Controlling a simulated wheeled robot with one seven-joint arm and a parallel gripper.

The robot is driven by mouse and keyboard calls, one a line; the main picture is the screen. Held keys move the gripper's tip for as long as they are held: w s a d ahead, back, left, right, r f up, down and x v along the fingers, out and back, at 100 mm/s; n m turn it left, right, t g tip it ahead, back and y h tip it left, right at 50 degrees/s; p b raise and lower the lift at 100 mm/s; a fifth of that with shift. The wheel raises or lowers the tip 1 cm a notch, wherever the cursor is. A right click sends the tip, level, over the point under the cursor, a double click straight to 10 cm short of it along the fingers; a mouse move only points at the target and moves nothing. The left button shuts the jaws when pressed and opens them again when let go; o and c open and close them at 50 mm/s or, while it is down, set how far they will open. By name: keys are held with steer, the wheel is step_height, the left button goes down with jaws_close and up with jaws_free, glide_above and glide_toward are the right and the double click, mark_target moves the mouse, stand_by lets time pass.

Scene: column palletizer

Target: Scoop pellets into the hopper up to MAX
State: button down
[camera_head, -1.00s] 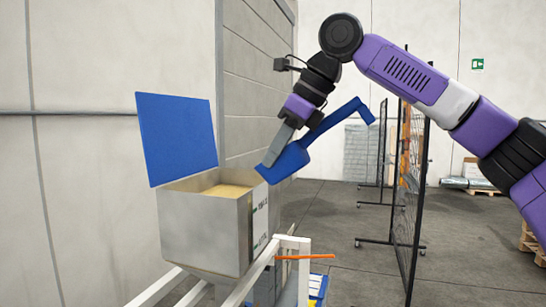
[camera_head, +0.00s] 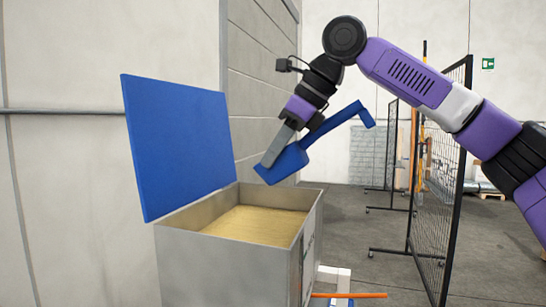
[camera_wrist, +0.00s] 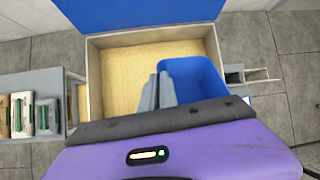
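The hopper (camera_head: 228,268) is a grey open-topped box with its blue lid (camera_head: 180,145) raised at the back. Tan pellets (camera_head: 258,223) lie inside, below the rim; they also show in the wrist view (camera_wrist: 122,68). My gripper (camera_head: 276,150) is shut on the blue scoop (camera_head: 330,128), whose handle points up and to the right. The scoop is above the hopper's far right rim, and in the wrist view the scoop (camera_wrist: 195,75) overlaps the hopper's right part. The scoop's contents cannot be made out. No MAX mark is readable.
A black mesh fence (camera_head: 440,190) stands to the right, with a pallet behind it. An orange bar (camera_head: 348,295) juts out at the hopper's lower right. A grey wall is close behind the lid. In the wrist view, a shelf with several small items (camera_wrist: 32,112) lies left.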

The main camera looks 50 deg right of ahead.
steer(key=t+b, duration=0.1)
steer(key=b, duration=0.1)
steer(key=t+b, duration=0.1)
steer(key=b, duration=0.1)
steer(key=shift+s+d+f+y, duration=0.15)
steer(key=shift+s+f+y, duration=0.2)
steer(key=shift+y, duration=0.05)
steer(key=t+b, duration=0.1)
steer(key=b, duration=0.1)
steer(key=t+b, duration=0.1)
steer(key=b, duration=0.1)
steer(key=shift+s+d+r+t+y, duration=0.1)
steer(key=shift+s+t+y, duration=0.2)
steer(key=shift+s+y, duration=0.1)
steer(key=shift+t, duration=0.5)
steer(key=v, duration=0.3)
steer(key=f+v, duration=0.1)
steer(key=v, duration=0.1)
steer(key=d+v, duration=0.1)
steer(key=v, duration=0.2)
steer(key=shift+s+f, duration=0.1)
steer(key=shift+s, duration=0.4)
steer(key=shift+s+d, duration=0.3)
steer(key=shift+s, duration=0.55)
